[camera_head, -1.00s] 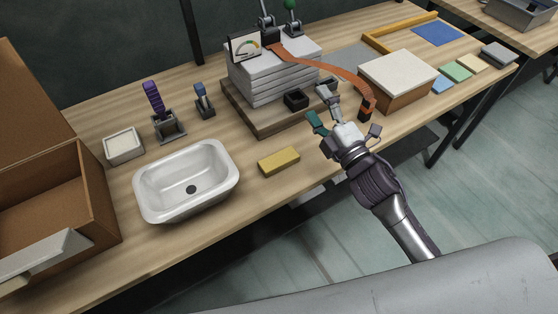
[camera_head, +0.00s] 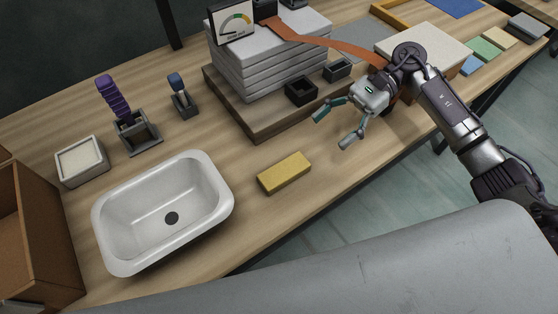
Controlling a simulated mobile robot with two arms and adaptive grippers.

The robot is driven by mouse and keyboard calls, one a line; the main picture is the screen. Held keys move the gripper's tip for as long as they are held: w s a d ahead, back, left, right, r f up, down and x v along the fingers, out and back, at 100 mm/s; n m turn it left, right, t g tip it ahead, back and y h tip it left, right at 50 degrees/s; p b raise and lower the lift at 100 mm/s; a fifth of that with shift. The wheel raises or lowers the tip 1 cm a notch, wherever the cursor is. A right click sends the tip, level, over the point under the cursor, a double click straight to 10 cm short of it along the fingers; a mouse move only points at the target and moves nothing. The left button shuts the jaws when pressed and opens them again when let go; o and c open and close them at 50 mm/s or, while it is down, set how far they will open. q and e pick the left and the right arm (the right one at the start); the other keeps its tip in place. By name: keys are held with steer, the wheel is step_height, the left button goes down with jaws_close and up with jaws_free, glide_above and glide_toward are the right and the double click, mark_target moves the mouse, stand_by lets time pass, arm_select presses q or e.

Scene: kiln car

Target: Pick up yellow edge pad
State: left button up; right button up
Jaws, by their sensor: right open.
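The yellow edge pad (camera_head: 285,173) is a small yellow block lying flat on the wooden table, near its front edge, just right of the white basin. Nothing touches it. My right gripper (camera_head: 332,130) is open and empty. Its fingers point left, above the table, to the right of and a little behind the pad, and apart from it. My left gripper is not in view.
A white basin (camera_head: 127,248) stands left of the pad. Behind are a stack of grey slabs (camera_head: 265,72) on a wooden board (camera_head: 262,129), with small black cups (camera_head: 301,88) and an orange strap (camera_head: 333,43). A cardboard box (camera_head: 40,240) is at far left.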

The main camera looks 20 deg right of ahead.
mark_target(288, 168)
steer(key=x, duration=0.2)
steer(key=p+x, duration=0.1)
steer(key=x, duration=0.1)
steer(key=s+x, duration=0.1)
steer(key=x, duration=0.1)
steer(key=shift+a+r+p, duration=0.2)
steer(key=shift+a+p, duration=0.05)
steer(key=shift+p, duration=0.15)
steer(key=p+x, duration=0.1)
steer(key=x, duration=0.2)
steer(key=shift+w, duration=0.1)
steer(key=x, duration=0.1)
steer(key=p+x, duration=0.1)
steer(key=x, duration=0.1)
steer(key=shift+w+a+f, duration=0.15)
steer(key=shift+f, duration=0.25)
steer(key=shift+a+f, duration=0.1)
steer(key=shift+a, duration=0.1)
steer(key=shift+f, duration=0.1)
steer(key=c, duration=0.9)
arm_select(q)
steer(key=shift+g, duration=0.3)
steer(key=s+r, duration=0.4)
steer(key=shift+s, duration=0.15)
arm_select(e)
steer(key=shift+c, duration=0.7)
